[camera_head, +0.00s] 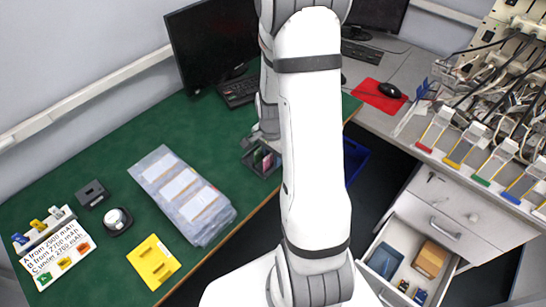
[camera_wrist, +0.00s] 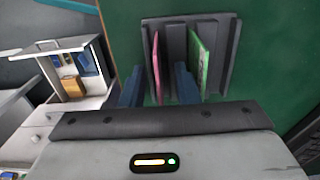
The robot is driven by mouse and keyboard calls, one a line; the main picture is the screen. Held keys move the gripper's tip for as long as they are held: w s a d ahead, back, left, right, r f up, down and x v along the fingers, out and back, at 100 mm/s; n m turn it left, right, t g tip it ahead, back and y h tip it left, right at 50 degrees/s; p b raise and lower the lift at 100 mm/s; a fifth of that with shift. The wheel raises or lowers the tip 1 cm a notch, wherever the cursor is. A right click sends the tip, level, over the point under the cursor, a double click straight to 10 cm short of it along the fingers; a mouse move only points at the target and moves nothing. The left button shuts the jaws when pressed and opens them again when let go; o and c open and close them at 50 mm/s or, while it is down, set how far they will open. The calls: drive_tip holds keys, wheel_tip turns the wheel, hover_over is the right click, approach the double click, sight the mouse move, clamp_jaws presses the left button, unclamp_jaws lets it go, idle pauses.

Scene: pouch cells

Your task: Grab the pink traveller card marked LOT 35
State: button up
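A pink card (camera_wrist: 156,68) stands on edge in a dark grey slotted rack (camera_wrist: 233,50) in the wrist view. A green card (camera_wrist: 199,58) stands to its right in the same rack. No LOT marking is legible on the pink card. My gripper (camera_wrist: 159,72) is open, with one blue finger left of the pink card and the other between the pink and green cards. I cannot tell whether either finger touches a card. In the head view the rack (camera_head: 250,166) stands at the green table's front edge, partly hidden by my arm.
On the green table (camera_head: 120,160) lie a clear-topped pouch tray (camera_head: 215,222), a yellow plate (camera_head: 153,262) and a white label board (camera_head: 62,253). A monitor (camera_head: 212,42) stands behind. An open drawer (camera_head: 440,285) and a blue bin (camera_head: 355,158) are right of my arm.

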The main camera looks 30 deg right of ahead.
clamp_jaws()
drive_tip(key=shift+r, duration=0.1)
idle(0.3)
